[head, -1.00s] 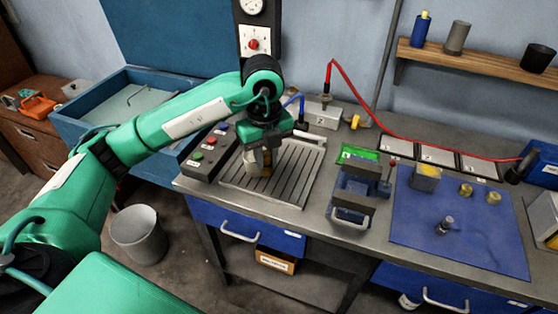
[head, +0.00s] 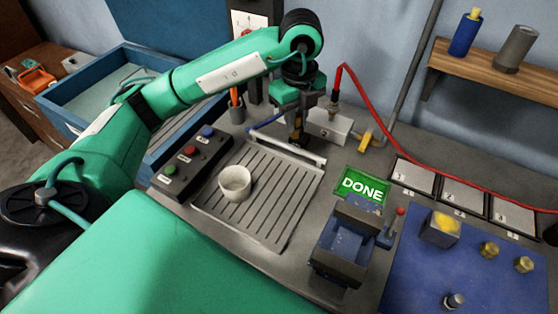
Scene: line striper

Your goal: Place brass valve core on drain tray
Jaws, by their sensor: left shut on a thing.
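My left gripper (head: 297,136) points down at the back edge of the drain tray (head: 268,222), near its raised back bar. It is shut on a small brass-coloured thing, which appears to be the brass valve core; the fingers hide most of it. I cannot tell whether it touches the tray. The slotted metal tray lies on the bench, with a whitish cup (head: 235,183) standing upright on its left part. The rest of the tray is bare. My right gripper is not in view.
A button box (head: 190,160) stands left of the tray. A blue vise (head: 345,245) and a green DONE sign (head: 362,185) are to its right. A blue mat (head: 410,275) holds brass pieces (head: 489,250). A red hose (head: 390,130) runs behind.

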